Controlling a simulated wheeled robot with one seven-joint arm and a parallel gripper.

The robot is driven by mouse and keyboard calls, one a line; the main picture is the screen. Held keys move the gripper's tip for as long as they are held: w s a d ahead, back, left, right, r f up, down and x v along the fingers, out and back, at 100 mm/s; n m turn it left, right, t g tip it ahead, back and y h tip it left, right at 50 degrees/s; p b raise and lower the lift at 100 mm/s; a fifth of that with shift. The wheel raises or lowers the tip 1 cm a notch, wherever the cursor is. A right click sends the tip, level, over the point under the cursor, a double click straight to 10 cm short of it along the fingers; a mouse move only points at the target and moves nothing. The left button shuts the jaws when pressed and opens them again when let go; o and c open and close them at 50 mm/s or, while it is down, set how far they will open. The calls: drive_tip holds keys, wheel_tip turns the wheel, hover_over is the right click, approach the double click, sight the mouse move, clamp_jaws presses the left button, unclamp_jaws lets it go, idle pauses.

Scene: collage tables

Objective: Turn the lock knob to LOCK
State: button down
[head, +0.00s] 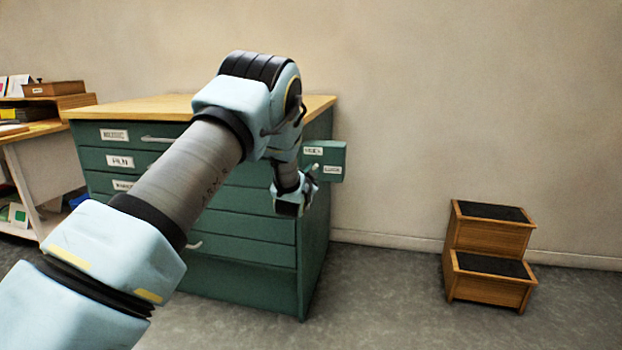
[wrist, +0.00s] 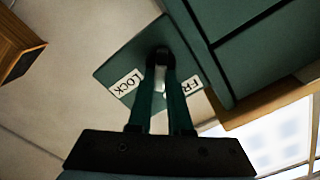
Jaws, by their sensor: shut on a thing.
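The lock knob is mostly hidden by my fingers in the wrist view; a pale part of it (wrist: 160,82) shows between them. It sits on a green plate (wrist: 113,72) at the side of the green cabinet. The plate bears a LOCK label (wrist: 125,85) on the left and a label starting "FR" (wrist: 189,85) on the right, partly covered by a finger. My gripper (wrist: 160,62) is shut on the knob, its fingers on either side. Which label the knob points at cannot be told. In the head view the plate (head: 334,155) stands beyond my gripper.
The green drawer cabinet (head: 245,228) with a wooden top stands behind my arm, which hides part of its drawers. A wooden step stool (head: 490,241) stands to the right by the wall. A white-framed table (head: 45,160) with boxes is at far left. Floor between cabinet and stool is clear.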

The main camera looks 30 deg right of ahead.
drive_tip(key=shift+s+d+f+m+b, duration=0.15)
drive_tip(key=shift+m+b, duration=0.65)
drive_tip(key=shift+m, duration=0.85)
drive_tip(key=shift+w+a+f+m+b, duration=0.15)
drive_tip(key=shift+m+b, duration=0.7)
drive_tip(key=shift+m, duration=0.75)
drive_tip(key=shift+s+d+f+m+b, duration=0.15)
drive_tip(key=shift+m+b, duration=0.65)
drive_tip(key=shift+m, duration=0.85)
drive_tip(key=c, duration=0.8)
unclamp_jaws()
drive_tip(key=shift+c, duration=0.2)
drive_tip(key=v, duration=1)
drive_tip(key=shift+s+a+p, duration=0.3)
